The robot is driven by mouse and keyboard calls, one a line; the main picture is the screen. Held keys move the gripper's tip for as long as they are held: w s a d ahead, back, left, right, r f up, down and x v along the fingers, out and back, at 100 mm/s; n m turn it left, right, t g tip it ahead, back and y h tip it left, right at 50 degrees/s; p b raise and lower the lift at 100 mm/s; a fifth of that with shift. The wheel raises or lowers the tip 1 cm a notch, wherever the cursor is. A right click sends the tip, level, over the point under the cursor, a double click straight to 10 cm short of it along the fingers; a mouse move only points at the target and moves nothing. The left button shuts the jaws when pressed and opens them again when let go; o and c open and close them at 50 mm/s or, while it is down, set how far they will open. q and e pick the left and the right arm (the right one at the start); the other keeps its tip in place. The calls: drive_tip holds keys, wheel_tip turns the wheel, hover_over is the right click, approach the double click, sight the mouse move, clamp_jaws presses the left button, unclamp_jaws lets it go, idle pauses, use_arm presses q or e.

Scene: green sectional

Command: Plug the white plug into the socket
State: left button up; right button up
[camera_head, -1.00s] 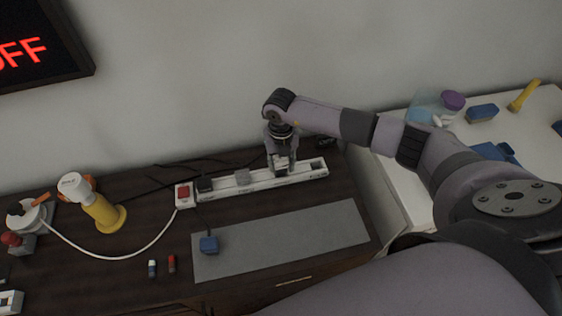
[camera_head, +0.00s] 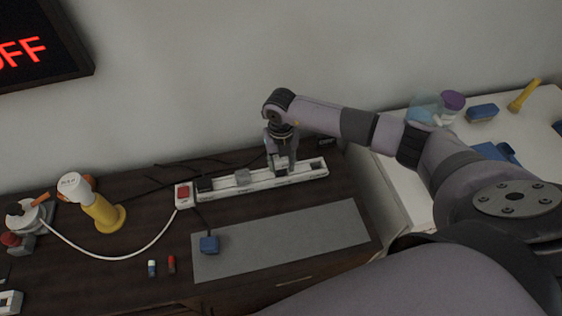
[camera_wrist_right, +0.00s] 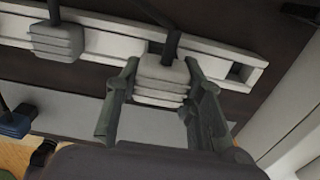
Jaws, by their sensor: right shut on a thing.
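My right gripper (camera_head: 281,169) is shut on the white plug (camera_wrist_right: 161,81). The right wrist view shows a finger on each side of the plug and a dark cable rising from its far end. The gripper is over the right half of the white power strip (camera_head: 218,190), and the plug overlaps the strip's socket row (camera_wrist_right: 104,38). I cannot tell whether its pins are in a socket; the plug and fingers hide the spot below. An empty-looking socket (camera_wrist_right: 241,73) shows just right of the plug. My left gripper is not in view.
A pale grey plug (camera_head: 242,177) and a black plug (camera_head: 204,184) sit on the strip. A red switch (camera_head: 183,192) is at its left end. A blue plug (camera_head: 209,244) lies on the grey mat (camera_head: 300,240). A yellow lamp-like object (camera_head: 103,213) stands left. The wall sign reads "OFF" (camera_head: 22,52).

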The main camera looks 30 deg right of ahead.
sight(281, 169)
drive_tip(key=shift+f+b, duration=1.3)
drive_tip(key=shift+f, duration=0.25)
drive_tip(key=o, duration=1.3)
drive_tip(key=shift+o, duration=0.2)
drive_tip(key=shift+r, duration=0.2)
wheel_tip(281, 169, up, 12)
drive_tip(key=shift+f, duration=0.15)
drive_tip(key=shift+s+f, duration=0.1)
